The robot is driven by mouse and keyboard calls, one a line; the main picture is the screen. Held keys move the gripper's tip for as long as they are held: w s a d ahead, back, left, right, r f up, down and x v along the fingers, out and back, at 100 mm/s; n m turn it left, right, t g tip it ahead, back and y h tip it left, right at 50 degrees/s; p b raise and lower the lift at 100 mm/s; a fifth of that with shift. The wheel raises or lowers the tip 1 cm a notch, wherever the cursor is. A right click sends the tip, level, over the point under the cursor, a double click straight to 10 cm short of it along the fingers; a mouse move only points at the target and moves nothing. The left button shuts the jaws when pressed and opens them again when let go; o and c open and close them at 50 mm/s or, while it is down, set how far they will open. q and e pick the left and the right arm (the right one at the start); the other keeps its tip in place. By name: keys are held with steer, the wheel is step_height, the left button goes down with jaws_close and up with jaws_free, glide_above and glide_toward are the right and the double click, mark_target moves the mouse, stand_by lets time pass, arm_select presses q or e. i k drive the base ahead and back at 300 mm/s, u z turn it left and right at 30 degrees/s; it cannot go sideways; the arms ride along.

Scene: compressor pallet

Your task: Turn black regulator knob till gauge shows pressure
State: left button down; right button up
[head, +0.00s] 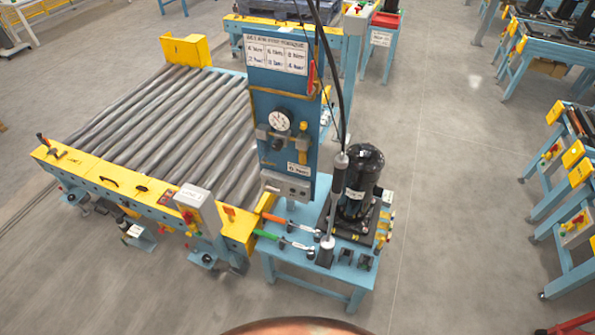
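The gauge (281,120) is a round white dial on the blue upright panel (270,89). Its needle is too small to read. A small dark part just below the gauge looks like the black regulator knob (277,143), with brass-coloured and grey fittings around it. Its turn position cannot be made out. Neither of my grippers shows in the head view, and nothing is seen touching the knob.
A roller conveyor (110,178) with yellow ends stands left of the panel. A blue table (340,272) with a black compressor (361,183) and hand tools (285,243) stands in front and right. A hanging cable (335,80) passes beside the panel. Grey floor (450,200) is clear to the right.

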mark_target(277, 145)
steer(key=u, duration=0.4)
steer(key=k, duration=0.55)
steer(key=u, duration=0.9)
steer(key=i, duration=0.8)
steer(key=z, duration=0.45)
